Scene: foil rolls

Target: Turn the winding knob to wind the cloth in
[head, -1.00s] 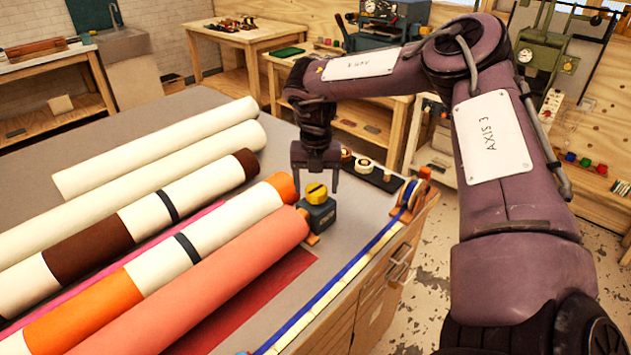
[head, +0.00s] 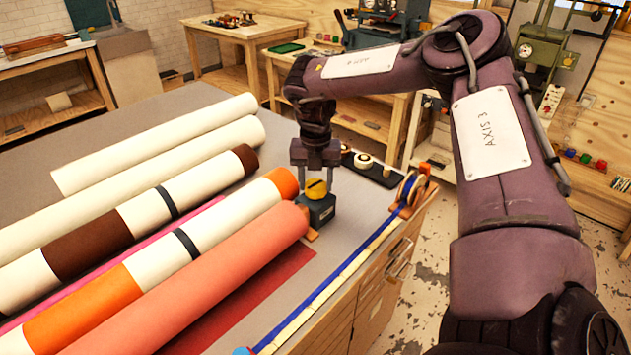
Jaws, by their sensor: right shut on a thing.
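The yellow winding knob (head: 317,189) sits on a small dark blue-grey box (head: 318,212) at the far right end of a salmon roll (head: 200,285). A flat dark red cloth (head: 277,290) lies on the table beside and partly under that roll. My right gripper (head: 317,178) points down from above, shut on the knob. Its fingertips are small and partly blend with the knob, so the exact contact is hard to see. My left gripper is not in view.
Cream, brown-banded and orange-banded rolls (head: 100,250) lie to the left on the grey table (head: 180,105). A blue-and-cream strip (head: 340,282) runs along the right edge to a wheel-like holder (head: 410,188). Small round items (head: 363,160) stand behind the gripper.

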